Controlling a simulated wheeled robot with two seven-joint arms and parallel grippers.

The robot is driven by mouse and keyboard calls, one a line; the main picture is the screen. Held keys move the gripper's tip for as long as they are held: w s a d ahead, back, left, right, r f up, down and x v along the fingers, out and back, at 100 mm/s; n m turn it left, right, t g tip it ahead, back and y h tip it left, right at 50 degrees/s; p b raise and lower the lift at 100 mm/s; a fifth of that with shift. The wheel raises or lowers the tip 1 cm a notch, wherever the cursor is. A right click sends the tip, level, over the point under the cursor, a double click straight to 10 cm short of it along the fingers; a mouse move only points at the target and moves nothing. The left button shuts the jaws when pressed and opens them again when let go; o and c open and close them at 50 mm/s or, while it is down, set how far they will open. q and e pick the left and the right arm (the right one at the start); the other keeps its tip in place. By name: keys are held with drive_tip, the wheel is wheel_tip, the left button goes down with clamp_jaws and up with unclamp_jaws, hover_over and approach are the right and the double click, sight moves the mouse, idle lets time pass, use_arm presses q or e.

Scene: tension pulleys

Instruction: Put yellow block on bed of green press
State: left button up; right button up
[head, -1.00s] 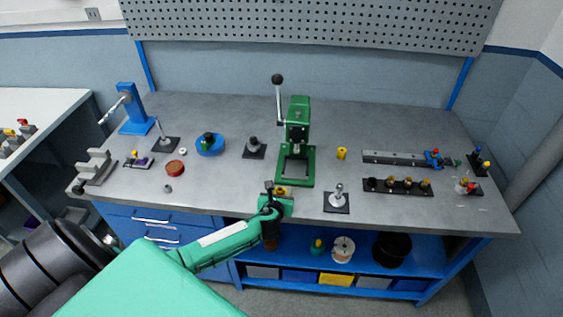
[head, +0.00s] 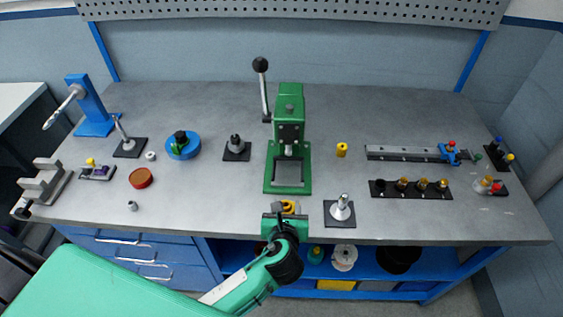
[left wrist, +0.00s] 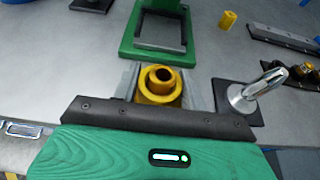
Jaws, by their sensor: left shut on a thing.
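The green press (head: 290,110) stands upright mid-bench, its lever raised at its left. Its bed is a green frame (head: 270,182) around a grey plate, with nothing on it. The bed also shows at the top of the left wrist view (left wrist: 128,45). My left gripper (head: 286,208) is at the bench's front edge, just in front of the press. It is shut on a yellow block (left wrist: 158,96) with a round, hollow collar on top. The block also shows in the head view (head: 288,206), apart from the bed. My right gripper is not in view.
A metal post on a dark base (head: 340,212) stands close right of my left gripper. A small yellow cylinder (head: 342,150) stands right of the press. A dark strip with several brass parts (head: 411,190) lies farther right.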

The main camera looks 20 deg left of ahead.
use_arm(q)
drive_tip(key=w, duration=0.2)
drive_tip(key=w+a+p, duration=0.1)
drive_tip(key=w, duration=0.2)
drive_tip(key=shift+w+a+r+p, duration=0.3)
drive_tip(key=shift+w+r, duration=0.05)
drive_tip(key=shift+r, duration=0.05)
drive_tip(key=w, duration=0.2)
drive_tip(key=w+a+p, duration=0.1)
drive_tip(key=w, duration=0.3)
drive_tip(key=shift+w+a+f, duration=0.15)
drive_tip(key=shift+a+f, duration=0.05)
drive_tip(key=shift+a, duration=0.15)
drive_tip(key=shift+w+a, duration=0.1)
drive_tip(key=shift+w, duration=0.1)
drive_tip(key=w, duration=0.2)
drive_tip(key=w+a+p, duration=0.1)
drive_tip(key=w, duration=0.1)
drive_tip(key=shift+s+f+p, duration=0.1)
drive_tip(key=shift+f+p, duration=0.2)
drive_tip(key=shift+p, duration=0.2)
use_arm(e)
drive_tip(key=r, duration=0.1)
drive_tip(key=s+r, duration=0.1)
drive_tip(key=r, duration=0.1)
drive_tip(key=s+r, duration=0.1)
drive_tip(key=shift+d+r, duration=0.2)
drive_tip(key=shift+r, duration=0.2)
use_arm(q)
drive_tip(key=shift+f, duration=0.1)
